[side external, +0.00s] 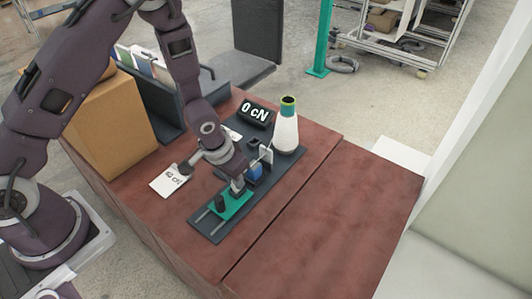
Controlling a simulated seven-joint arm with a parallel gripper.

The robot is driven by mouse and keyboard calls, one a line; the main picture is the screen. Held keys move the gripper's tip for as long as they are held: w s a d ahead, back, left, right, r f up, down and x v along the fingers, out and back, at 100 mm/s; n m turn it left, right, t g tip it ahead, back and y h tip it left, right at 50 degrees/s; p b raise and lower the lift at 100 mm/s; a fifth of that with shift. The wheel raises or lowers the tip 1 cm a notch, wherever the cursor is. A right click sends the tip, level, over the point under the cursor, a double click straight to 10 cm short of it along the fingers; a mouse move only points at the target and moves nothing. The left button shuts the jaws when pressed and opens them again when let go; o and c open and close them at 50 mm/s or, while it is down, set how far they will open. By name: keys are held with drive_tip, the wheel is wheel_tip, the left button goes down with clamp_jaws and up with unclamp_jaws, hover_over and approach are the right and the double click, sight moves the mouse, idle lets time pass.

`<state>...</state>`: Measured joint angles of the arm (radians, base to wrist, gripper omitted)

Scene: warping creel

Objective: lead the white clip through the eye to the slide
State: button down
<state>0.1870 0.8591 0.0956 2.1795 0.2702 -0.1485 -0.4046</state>
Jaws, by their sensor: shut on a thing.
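My gripper (238,187) is shut on the small white clip, pointing down over the near half of the dark base plate (284,179). The clip is mostly hidden by the jaws, and its outline is too small to make out. Below and beside the jaws is the green slide (237,206) with a black knob (219,202), on pale rails. A small upright white plate (267,155), which may carry the eye, stands behind the gripper, toward the cone; its hole cannot be made out. A blue part (255,173) sits between that plate and my gripper.
A white yarn cone (286,133) with a green and yellow top stands at the plate's far end. A black display (256,113) reads "0 cN". A paper card (169,180) and a cardboard box (112,122) are to the left. The reddish table (330,218) is clear at right.

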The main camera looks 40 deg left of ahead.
drive_tip(key=shift+f, duration=0.35)
idle(0.4)
drive_tip(key=c, duration=1.3)
unclamp_jaws()
drive_tip(key=shift+o, duration=0.5)
drive_tip(key=shift+o, duration=0.7)
drive_tip(key=shift+r, duration=0.1)
drive_tip(key=v, duration=0.7)
